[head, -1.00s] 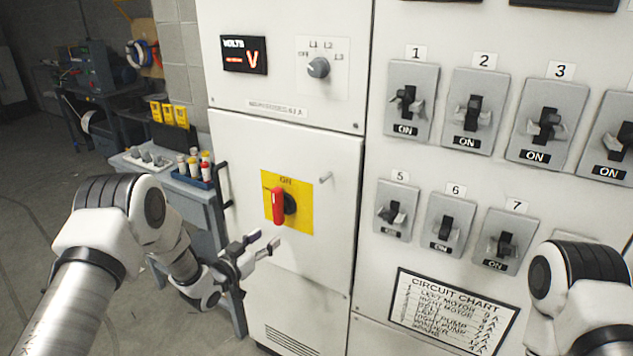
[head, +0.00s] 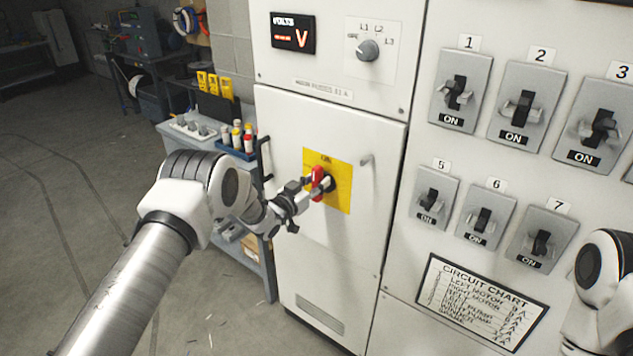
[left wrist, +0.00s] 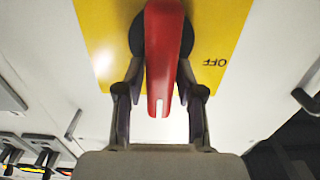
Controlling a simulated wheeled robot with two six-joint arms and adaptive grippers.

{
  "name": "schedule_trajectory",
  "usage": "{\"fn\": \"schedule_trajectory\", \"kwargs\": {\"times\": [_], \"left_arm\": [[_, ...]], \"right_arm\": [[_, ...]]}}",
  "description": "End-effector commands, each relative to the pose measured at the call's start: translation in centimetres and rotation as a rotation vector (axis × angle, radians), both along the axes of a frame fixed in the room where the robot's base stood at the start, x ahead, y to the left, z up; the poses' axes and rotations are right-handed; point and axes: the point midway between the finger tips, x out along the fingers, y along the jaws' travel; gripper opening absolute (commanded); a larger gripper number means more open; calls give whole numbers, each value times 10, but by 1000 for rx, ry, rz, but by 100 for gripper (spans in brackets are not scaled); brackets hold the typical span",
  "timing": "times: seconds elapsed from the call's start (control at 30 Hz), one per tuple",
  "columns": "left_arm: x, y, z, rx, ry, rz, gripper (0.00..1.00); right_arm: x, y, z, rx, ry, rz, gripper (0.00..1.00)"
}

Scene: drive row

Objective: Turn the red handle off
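The red handle (head: 317,183) sits on a dark round hub on a yellow plate (head: 342,187) on the cabinet door. It stands roughly upright below the label at the plate's top. In the left wrist view the red handle (left wrist: 163,60) lies between the two fingers of my left gripper (left wrist: 161,80). The fingers are apart, one on each side, with a narrow gap visible at least on the left. An upside-down OFF label (left wrist: 215,62) shows on the plate. In the head view my left gripper (head: 308,196) is at the handle. My right gripper is out of view.
A selector knob (head: 368,49) and a volts display (head: 293,33) are above the door. A door latch (head: 366,160) sticks out to the right of the plate. Several breaker switches (head: 518,110) fill the right panel. A workbench (head: 200,139) stands to the left.

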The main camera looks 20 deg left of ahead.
Motion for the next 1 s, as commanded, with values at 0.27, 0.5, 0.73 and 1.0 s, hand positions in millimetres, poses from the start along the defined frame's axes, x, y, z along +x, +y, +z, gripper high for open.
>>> {"fn": "schedule_trajectory", "kwargs": {"times": [0.27,0.5,0.73,1.0], "left_arm": [[0,0,-1,1,2,0,0],[-1,1,-4,-19,11,0,0],[0,3,-7,-108,46,1,0],[1,7,-10,-306,120,0,0]], "right_arm": [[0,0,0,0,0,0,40],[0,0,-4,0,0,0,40],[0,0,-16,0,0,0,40],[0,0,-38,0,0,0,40]]}}
